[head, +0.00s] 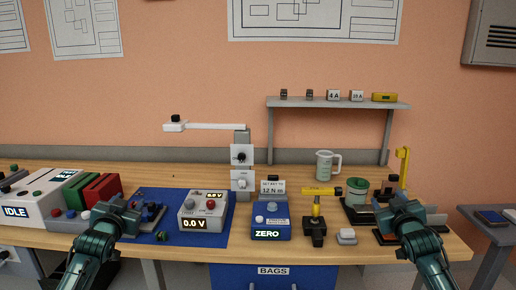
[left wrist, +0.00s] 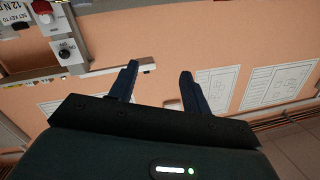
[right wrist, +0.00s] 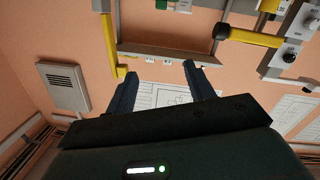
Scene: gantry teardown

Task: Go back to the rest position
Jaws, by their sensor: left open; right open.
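My left gripper (head: 118,212) is in front of the bench's left part, over the near side of the blue mat (head: 216,236). In the left wrist view its two dark fingers (left wrist: 158,82) are apart with nothing between them. My right gripper (head: 402,210) is over the right end of the bench, in front of a dark stand and a yellow upright tool (head: 403,166). In the right wrist view its fingers (right wrist: 156,82) are apart and empty. Both arms come up from the bottom edge of the head view. Each gripper hides part of the items behind it.
A white IDLE unit (head: 35,205) stands left.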

